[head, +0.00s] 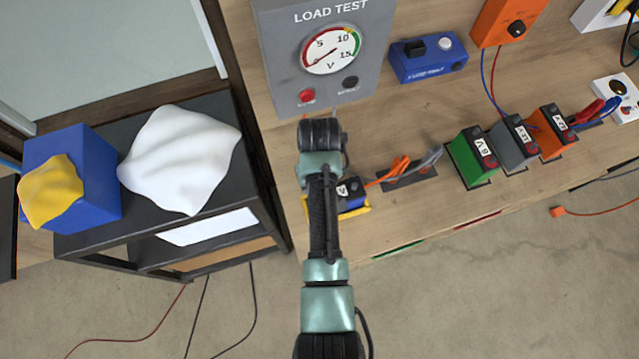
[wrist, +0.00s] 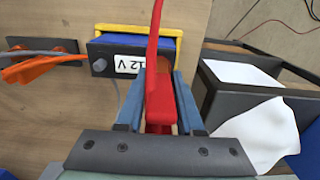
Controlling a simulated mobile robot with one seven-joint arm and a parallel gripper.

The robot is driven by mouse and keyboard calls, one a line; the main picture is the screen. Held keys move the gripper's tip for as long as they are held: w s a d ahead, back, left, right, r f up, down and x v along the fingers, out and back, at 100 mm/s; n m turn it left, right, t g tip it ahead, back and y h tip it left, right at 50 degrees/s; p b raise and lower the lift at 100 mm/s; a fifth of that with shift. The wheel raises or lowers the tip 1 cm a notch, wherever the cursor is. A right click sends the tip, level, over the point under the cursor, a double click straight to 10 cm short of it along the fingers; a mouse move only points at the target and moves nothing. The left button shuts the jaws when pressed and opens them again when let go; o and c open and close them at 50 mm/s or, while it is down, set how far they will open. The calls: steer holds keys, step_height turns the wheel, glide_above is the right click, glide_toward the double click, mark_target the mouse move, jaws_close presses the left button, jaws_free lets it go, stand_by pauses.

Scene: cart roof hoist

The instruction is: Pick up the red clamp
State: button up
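The red clamp (wrist: 160,100) is in the wrist view, between the two blue-grey fingers of my gripper (wrist: 158,82). Both fingers appear to press against its sides. Its narrow red part reaches up past the fingertips, in front of a blue battery (wrist: 134,48) marked 12 V in a yellow tray (wrist: 112,29). I cannot tell whether the clamp touches the battery. In the head view my arm hides the gripper and this clamp; part of the battery (head: 352,200) shows beside the arm.
Orange clamps (head: 393,172) and a grey clamp (head: 428,158) sit right of the battery. The grey load tester (head: 275,60) stands behind. Green (head: 462,158), grey and orange batteries stand further right. A dark cart (head: 262,200) with a white cloth (head: 180,160) is at left.

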jaws_close()
stand_by(1.1)
